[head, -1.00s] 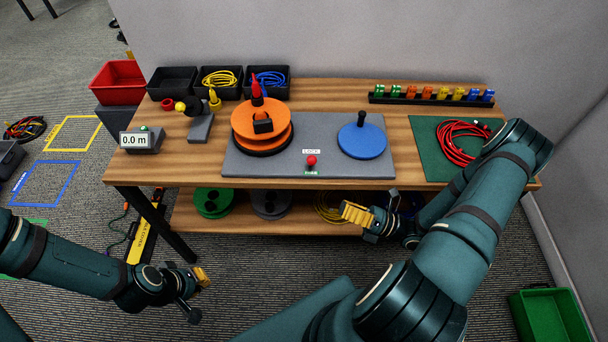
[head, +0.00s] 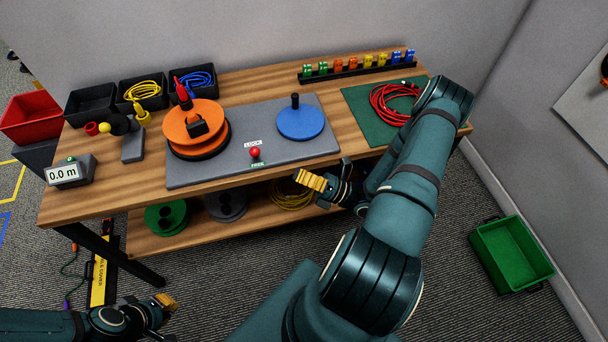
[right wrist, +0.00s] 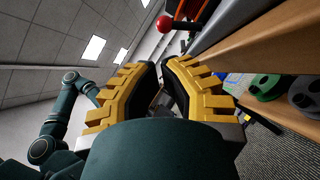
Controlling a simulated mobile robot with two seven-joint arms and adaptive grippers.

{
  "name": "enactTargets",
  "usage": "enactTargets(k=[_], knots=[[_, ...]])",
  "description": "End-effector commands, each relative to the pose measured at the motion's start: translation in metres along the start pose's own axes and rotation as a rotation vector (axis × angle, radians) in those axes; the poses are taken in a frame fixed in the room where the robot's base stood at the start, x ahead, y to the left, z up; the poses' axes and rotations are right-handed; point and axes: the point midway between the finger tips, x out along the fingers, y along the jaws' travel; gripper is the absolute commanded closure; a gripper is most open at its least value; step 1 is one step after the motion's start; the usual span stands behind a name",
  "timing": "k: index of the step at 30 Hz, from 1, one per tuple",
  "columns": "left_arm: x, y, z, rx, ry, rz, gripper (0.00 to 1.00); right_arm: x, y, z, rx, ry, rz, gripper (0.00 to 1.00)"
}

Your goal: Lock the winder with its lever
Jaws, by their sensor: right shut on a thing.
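The winder is an orange reel (head: 190,122) with a black block on its face, on a grey base plate (head: 235,170). Its lever has a red knob (head: 255,152) at the plate's front, between a LOCK label behind and a FREE label (head: 257,165) in front. The red knob (right wrist: 163,21) also shows at the top of the right wrist view. My right gripper (head: 308,180) is in front of the table edge, right of the knob and apart from it. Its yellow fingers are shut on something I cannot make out. My left gripper (head: 166,301) is low at front left, its opening unclear.
A blue disc (head: 301,122) with a black handle stands right of the reel. A red cable (head: 395,100) lies on a green mat. Black bins, a length display (head: 66,172) and a clip rack (head: 358,67) stand around. The lower shelf holds spools (head: 165,216).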

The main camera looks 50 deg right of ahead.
Motion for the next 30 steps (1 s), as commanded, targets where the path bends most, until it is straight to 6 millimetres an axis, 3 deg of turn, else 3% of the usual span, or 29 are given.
enactTargets(k=[9, 15, 30], knots=[[0.006, -0.002, -0.001, 0.0, 0.003, 0.0, 1.0, 0.063, 0.0, -0.001, 0.0, 0.003, 0.003, 1.0], [0.01, -0.004, -0.001, 0.001, 0.005, 0.0, 1.0, 0.089, 0.0, -0.001, -0.001, 0.002, 0.001, 1.0], [0.011, -0.004, -0.001, 0.001, 0.006, 0.0, 1.0, 0.101, 0.0, 0.0, -0.001, 0.001, -0.001, 1.0]])
